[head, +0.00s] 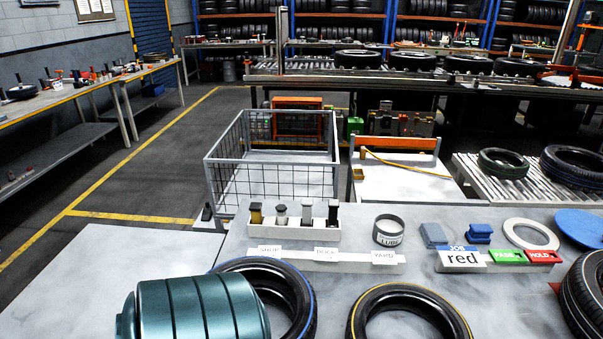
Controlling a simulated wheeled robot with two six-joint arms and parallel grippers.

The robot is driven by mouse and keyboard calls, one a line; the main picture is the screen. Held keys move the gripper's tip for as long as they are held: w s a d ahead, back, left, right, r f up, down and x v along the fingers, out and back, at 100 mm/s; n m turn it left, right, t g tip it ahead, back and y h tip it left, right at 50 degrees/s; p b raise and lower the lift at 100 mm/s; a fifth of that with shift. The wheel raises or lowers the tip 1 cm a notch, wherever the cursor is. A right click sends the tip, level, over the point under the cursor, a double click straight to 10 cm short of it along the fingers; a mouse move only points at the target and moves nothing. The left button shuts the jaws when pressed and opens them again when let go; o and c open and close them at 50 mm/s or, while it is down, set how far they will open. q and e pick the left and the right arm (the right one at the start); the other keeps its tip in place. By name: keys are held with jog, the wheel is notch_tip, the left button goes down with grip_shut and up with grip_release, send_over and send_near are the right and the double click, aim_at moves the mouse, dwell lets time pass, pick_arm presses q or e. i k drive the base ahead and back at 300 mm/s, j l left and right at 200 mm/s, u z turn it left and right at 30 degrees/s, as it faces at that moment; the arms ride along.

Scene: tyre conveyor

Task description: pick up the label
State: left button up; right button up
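Three small white labels stand in a row on a white strip (345,260) at the middle of the grey table. The left label (270,250) seems to read SHOP, the middle label (326,252) DOCK and the right label (384,257) YARD; the print is small. A larger JOB card (461,258) reading "red" stands to the right, beside a green PASS tag (507,257) and a red HOLD tag (541,257). Neither of my grippers is in view.
Behind the strip is a white rack (291,232) of stamp-like tools and a round tin (388,230). A blue-ringed tyre (308,302) and a yellow-ringed tyre (452,311) lie in front. A teal ribbed cylinder (200,310) partly covers the blue-ringed tyre.

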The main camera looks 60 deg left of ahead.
aim_at(274, 251)
jog(key=u, duration=1.6)
